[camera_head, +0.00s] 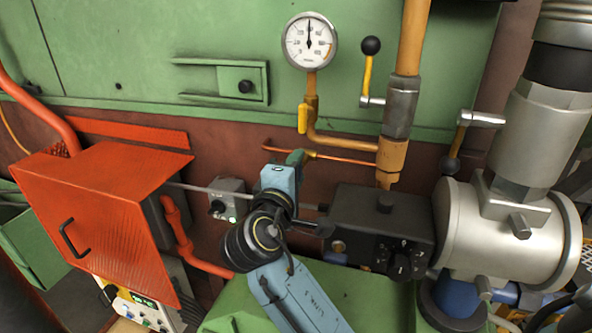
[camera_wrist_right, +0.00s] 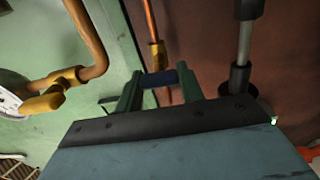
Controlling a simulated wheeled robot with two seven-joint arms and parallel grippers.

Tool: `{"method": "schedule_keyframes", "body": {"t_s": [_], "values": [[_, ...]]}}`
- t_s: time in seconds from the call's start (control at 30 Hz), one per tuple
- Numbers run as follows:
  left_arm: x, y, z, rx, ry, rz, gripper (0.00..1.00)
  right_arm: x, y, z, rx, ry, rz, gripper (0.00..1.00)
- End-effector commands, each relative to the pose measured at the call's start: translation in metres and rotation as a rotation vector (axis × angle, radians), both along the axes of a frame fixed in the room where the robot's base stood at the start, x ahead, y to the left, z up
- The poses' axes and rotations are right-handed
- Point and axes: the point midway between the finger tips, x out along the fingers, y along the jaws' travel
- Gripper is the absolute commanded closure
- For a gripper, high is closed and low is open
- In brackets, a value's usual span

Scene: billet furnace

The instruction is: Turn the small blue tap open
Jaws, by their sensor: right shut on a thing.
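The small blue tap (camera_wrist_right: 160,79) sits at the end of a thin copper pipe with a brass fitting (camera_wrist_right: 158,56), seen in the right wrist view. The two green fingers of my right gripper (camera_wrist_right: 160,88) stand on either side of it and are shut on its blue handle. There the tap is hidden behind the fingers and wrist. How far the tap is turned cannot be told. My left gripper is not in view.
A pressure gauge (camera_head: 309,41) and a yellow valve handle (camera_head: 303,118) are above the tap. A black box with knobs (camera_head: 375,222) is to the right, close to my arm. An orange-red cabinet (camera_head: 95,205) and a small grey switch box (camera_head: 228,200) are to the left.

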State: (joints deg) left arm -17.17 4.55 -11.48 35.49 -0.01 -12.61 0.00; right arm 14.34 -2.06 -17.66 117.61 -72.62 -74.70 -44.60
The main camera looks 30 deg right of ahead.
Motion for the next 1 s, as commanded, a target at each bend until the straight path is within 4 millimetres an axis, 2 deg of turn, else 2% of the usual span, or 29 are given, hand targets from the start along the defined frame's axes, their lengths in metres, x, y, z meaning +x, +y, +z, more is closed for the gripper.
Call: {"method": "schedule_keyframes", "body": {"t_s": [0.13,0.17,0.3,0.67,0.83,1.0], "values": [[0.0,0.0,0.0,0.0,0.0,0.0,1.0,0.0,0.001,-0.001,-0.001,0.003,0.002,0.85],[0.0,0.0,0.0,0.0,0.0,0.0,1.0,0.0,0.001,-0.001,-0.001,0.003,0.002,0.59],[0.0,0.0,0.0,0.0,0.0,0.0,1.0,0.0,0.0,-0.001,-0.001,0.002,0.001,0.41],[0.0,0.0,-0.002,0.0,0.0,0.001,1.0,-0.002,0.004,-0.001,0.001,0.001,0.001,0.4],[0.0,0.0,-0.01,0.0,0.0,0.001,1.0,-0.019,0.022,-0.003,0.005,0.0,0.002,0.4],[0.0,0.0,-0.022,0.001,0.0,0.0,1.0,-0.044,0.053,-0.004,0.005,0.002,0.004,0.4]]}}
